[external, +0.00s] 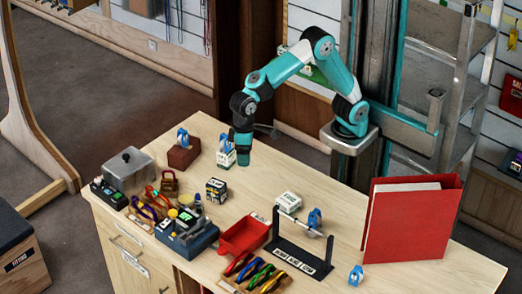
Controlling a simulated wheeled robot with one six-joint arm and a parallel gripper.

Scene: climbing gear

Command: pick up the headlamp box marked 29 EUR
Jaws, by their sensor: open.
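Several small boxes stand on the wooden table, and the price marks on them are too small to read, so I cannot tell which is marked 29 EUR. A white and dark green box (226,159) has a blue and white item on top. A dark box with a yellow and white pattern (216,191) stands in front of it. A white box with a dark lower side (289,203) stands further right. My gripper (243,161) points down just right of the white and dark green box; it is open, with nothing visible in it.
A brown block (184,155) and a grey metal container (128,170) stand at the left. A red tray (243,236), a black stand with a roller (299,251) and a tall red binder (410,222) occupy the front and right. Clear tabletop lies behind the white box.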

